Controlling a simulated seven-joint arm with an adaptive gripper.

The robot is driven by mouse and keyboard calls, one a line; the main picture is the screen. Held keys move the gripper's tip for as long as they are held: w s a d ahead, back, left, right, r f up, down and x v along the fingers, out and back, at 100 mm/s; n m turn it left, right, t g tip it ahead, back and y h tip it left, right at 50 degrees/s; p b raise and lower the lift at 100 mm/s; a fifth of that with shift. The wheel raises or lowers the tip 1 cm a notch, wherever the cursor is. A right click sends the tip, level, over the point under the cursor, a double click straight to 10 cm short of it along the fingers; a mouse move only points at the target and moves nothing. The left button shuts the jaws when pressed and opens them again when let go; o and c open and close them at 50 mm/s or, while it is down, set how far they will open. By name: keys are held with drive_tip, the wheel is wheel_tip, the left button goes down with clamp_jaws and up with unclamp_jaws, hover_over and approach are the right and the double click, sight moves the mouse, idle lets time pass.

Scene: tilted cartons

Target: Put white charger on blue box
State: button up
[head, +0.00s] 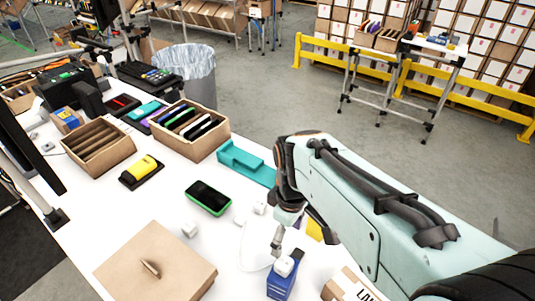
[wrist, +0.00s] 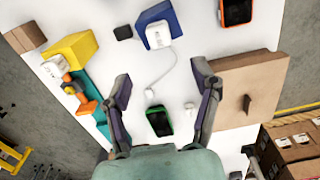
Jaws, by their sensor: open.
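A blue box (head: 280,288) stands near the front of the white table, and it also shows at the top of the wrist view (wrist: 145,21). A white charger (head: 284,266) rests on top of it; it also shows in the wrist view (wrist: 157,35). A thin white cable runs from the charger across the table toward a small white piece (wrist: 150,93). My gripper (wrist: 162,84) is open with nothing between its fingers, above the table and apart from the box. In the head view my arm hides part of the table.
A brown carton (head: 155,272) lies left of the blue box. A green-edged phone (head: 208,198), a white cube (head: 190,230) and a teal tray (head: 245,163) lie farther back. A yellow box (wrist: 78,47) stands at left in the wrist view. Bare table lies around the phone.

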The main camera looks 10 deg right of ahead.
drive_tip(key=s+r+m, duration=0.1)
drive_tip(key=s+m, duration=0.6)
drive_tip(key=s, duration=0.7)
drive_tip(key=shift+s+a+m+y, duration=0.3)
drive_tip(key=shift+s+a+y, duration=0.05)
drive_tip(key=shift+a+y, duration=0.1)
